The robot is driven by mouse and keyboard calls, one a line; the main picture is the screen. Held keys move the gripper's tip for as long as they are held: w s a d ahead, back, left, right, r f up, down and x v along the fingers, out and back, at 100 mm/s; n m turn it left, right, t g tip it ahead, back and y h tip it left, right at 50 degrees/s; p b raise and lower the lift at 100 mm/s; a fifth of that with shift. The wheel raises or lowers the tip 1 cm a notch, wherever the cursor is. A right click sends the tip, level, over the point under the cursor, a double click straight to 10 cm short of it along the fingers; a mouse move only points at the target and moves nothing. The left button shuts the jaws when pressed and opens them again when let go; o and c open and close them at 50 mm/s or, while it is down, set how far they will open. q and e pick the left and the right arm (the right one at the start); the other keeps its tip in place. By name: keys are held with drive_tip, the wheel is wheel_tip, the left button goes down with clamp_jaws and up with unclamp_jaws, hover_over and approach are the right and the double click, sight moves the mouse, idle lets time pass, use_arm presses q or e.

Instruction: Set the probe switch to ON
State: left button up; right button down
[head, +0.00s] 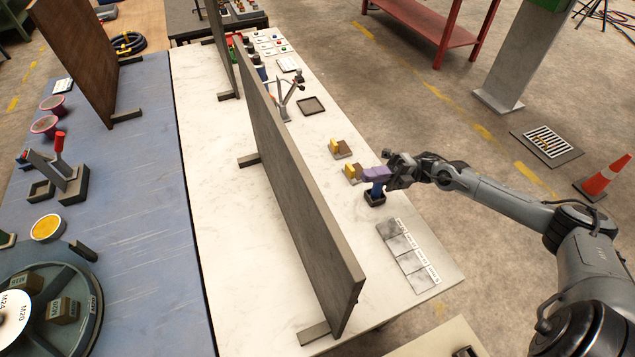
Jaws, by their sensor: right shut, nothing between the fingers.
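My right gripper (388,177) reaches in from the right over the white marble-look worktop (215,190). It is shut, with its tip against or very near a purple piece (375,174) and a blue upright piece (376,188). The blue piece stands in a small black square base (374,199). I cannot tell whether the gripper touches these pieces. No ON or OFF lettering is readable here, so I cannot tell which part is the probe switch or its setting. My left gripper is not in view.
Two small yellow-and-brown blocks (340,149) lie just behind the gripper. A labelled grey card strip (408,255) lies in front. A tall brown panel (290,180) stands along the worktop to the left. A black tray (311,106) and a stand (284,100) are farther back.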

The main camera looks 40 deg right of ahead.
drive_tip(key=shift+a, duration=0.1)
drive_tip(key=p+x, duration=0.3)
drive_tip(key=x, duration=1.1)
drive_tip(key=shift+w, duration=0.1)
drive_tip(key=shift+r+h, duration=0.15)
drive_tip(key=shift+h, duration=0.15)
drive_tip(key=shift+a, duration=0.1)
